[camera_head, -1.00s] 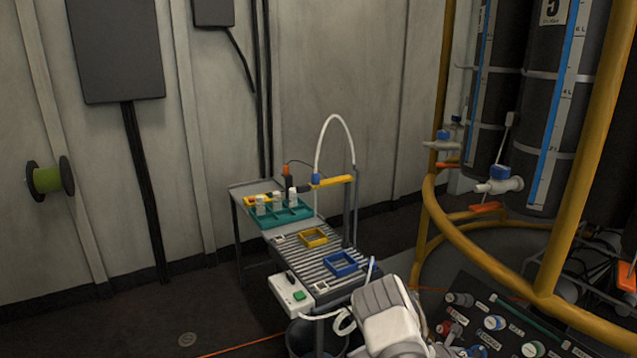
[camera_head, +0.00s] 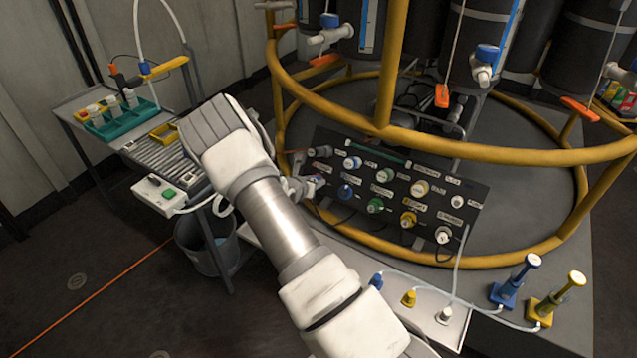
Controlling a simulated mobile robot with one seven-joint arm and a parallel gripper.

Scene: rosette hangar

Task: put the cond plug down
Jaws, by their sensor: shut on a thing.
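My arm reaches up from the bottom and bends at a grey and white joint in front of the panel's left side. My gripper (camera_head: 303,187) shows only in small part, just right of that joint, at the left end of the dark connector panel (camera_head: 455,218). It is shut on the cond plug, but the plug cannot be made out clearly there. The panel carries labelled round sockets or plugs in several colours. I cannot tell whether the held plug touches the panel.
A yellow pipe frame (camera_head: 480,155) curves above and around the panel. A white tray (camera_head: 345,262) in front holds blue, yellow and white fittings with tubes. A cart (camera_head: 95,135) with a teal rack (camera_head: 105,127) stands left, with a bucket (camera_head: 195,250) beside it.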

